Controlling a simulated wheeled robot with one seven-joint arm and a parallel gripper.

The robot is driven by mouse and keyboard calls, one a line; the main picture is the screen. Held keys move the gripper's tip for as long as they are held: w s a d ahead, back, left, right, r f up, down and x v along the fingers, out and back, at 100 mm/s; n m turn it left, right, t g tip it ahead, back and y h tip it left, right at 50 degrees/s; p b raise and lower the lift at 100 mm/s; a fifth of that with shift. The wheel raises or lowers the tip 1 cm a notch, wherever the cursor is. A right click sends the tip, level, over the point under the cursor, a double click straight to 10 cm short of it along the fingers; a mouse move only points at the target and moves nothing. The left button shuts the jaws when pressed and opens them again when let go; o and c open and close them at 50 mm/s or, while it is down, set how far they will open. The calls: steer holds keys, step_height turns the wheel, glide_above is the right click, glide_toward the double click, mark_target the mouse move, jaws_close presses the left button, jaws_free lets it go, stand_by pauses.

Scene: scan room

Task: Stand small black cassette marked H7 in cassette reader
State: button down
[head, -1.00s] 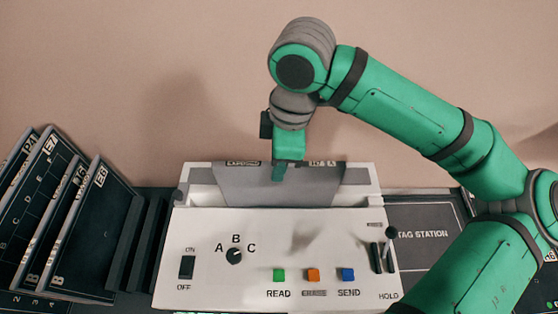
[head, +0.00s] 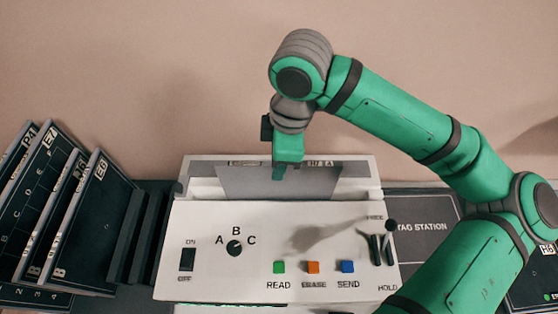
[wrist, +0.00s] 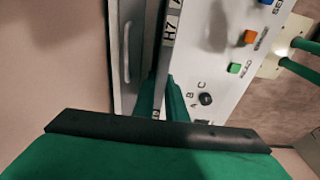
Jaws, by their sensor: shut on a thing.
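The cassette (head: 245,182) shows its grey broad face in the head view, upright at the rear slot of the white cassette reader (head: 205,225). Its H7 label shows on its top edge in the wrist view (wrist: 171,38). My gripper (head: 280,174) is shut on the middle of the cassette's top edge, with a green finger on either side of it in the wrist view (wrist: 162,95). The cassette's lower edge is hidden behind the reader's front panel, so I cannot tell how deep it sits.
A rack with several dark cassettes (head: 85,225), one marked E6, stands at the left. The reader's front carries a switch, a dial (head: 234,248), coloured buttons (head: 313,267) and levers (head: 389,243). A dark tag station (head: 425,228) lies at the right.

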steer(key=shift+f, duration=0.6)
steer(key=shift+f, duration=1.05)
steer(key=shift+f, duration=0.25)
steer(key=c, duration=1.7)
jaws_free()
steer(key=r, duration=0.3)
steer(key=d+r, duration=0.1)
steer(key=r, duration=0.6)
steer(key=shift+d+r, duration=0.15)
steer(key=shift+r, duration=0.2)
steer(key=shift+r, duration=3)
